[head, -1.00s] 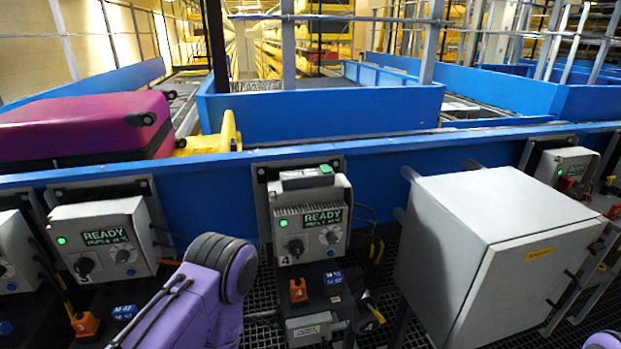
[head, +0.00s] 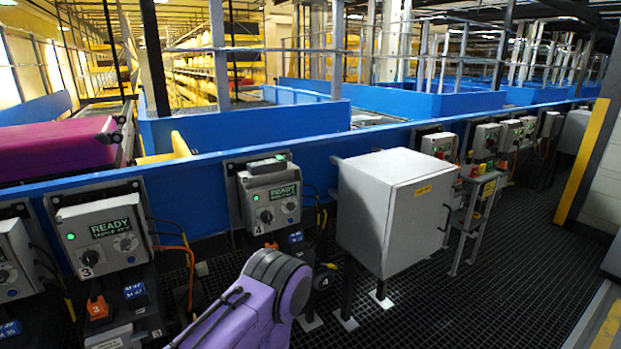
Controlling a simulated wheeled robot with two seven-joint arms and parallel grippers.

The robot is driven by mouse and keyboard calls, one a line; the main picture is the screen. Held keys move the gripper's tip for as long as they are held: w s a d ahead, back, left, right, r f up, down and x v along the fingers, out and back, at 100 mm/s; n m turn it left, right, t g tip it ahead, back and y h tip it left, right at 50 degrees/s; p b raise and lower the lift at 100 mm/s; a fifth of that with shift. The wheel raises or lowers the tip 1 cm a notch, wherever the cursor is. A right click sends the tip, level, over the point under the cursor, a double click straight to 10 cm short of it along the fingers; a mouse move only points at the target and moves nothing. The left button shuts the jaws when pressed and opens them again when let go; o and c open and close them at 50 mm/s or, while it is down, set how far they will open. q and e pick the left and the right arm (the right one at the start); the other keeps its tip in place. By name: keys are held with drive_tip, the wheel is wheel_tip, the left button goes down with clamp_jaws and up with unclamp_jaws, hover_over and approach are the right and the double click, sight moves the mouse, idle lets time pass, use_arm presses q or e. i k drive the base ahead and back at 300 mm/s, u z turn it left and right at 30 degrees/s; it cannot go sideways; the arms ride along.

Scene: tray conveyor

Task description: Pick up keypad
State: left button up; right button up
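Nothing in view is clearly marked as the keypad. A small grey device (head: 266,164) lies on top of the grey control box numbered 4 (head: 271,204); it may be the keypad, but I cannot tell. That box has a lit READY display, a green light and knobs. Box number 3 (head: 104,236) to its left also reads READY. A purple link of my arm rises from the bottom, in front of and below box 4. Neither of my grippers is in view.
A large grey cabinet (head: 395,211) on legs stands right of box 4. A blue conveyor wall (head: 200,178) runs behind the boxes. A magenta suitcase (head: 55,148) lies on the conveyor at left. Dark grating floor (head: 510,245) is open at right, with a yellow post (head: 584,160) beyond.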

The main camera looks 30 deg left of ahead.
sight(255, 168)
drive_tip(key=u, duration=1.15)
drive_tip(key=i, duration=0.95)
drive_tip(key=u, duration=0.3)
